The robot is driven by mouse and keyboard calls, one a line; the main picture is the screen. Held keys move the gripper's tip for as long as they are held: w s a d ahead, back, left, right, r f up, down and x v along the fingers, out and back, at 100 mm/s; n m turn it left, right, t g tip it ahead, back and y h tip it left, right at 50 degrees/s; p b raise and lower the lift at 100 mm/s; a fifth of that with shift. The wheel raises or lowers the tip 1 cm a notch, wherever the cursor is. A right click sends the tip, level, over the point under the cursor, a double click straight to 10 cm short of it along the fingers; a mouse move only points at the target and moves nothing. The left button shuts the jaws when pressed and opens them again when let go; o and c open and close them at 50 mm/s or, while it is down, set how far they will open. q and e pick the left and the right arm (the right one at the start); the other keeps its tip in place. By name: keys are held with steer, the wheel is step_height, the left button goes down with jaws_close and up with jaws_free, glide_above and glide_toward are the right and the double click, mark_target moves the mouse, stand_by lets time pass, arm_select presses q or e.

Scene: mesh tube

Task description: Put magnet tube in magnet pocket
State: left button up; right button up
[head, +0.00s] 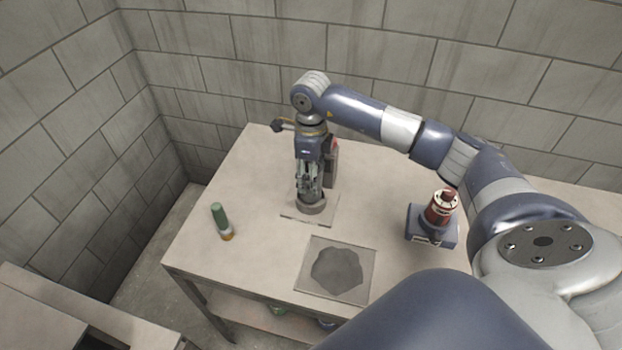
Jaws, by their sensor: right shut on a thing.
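My right gripper (309,190) points straight down at the middle of the table. It is shut on a grey round piece (313,206), which sits at or just above a pale square plate (329,215). The fingers hide part of the piece, and I cannot tell whether it touches the plate. A green tube (219,214) with a pale and orange end lies at the table's left. A red tube with a pale top (439,210) stands in a blue holder (420,226) at the right. No label shows which is the magnet tube or its pocket. My left gripper is out of view.
A square plate (307,282) with a dark irregular patch lies at the table's front. A dark upright thing with some red (331,165) is partly hidden behind my right gripper. The table (215,262) is clear between the green tube and the plates. Block walls stand behind.

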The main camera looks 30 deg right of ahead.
step_height(320, 180, down, 2)
steer(key=shift+f+p, duration=0.1)
steer(key=shift+p, duration=0.25)
steer(key=shift+f+b, duration=0.25)
steer(key=shift+b, duration=0.05)
steer(key=o, duration=1.4)
steer(key=shift+c, duration=0.2)
steer(key=shift+r, duration=0.1)
steer(key=shift+r, duration=0.1)
step_height(320, 180, up, 11)
steer(key=shift+r+b, duration=0.1)
steer(key=shift+b, duration=1.15)
steer(key=shift+r, duration=0.45)
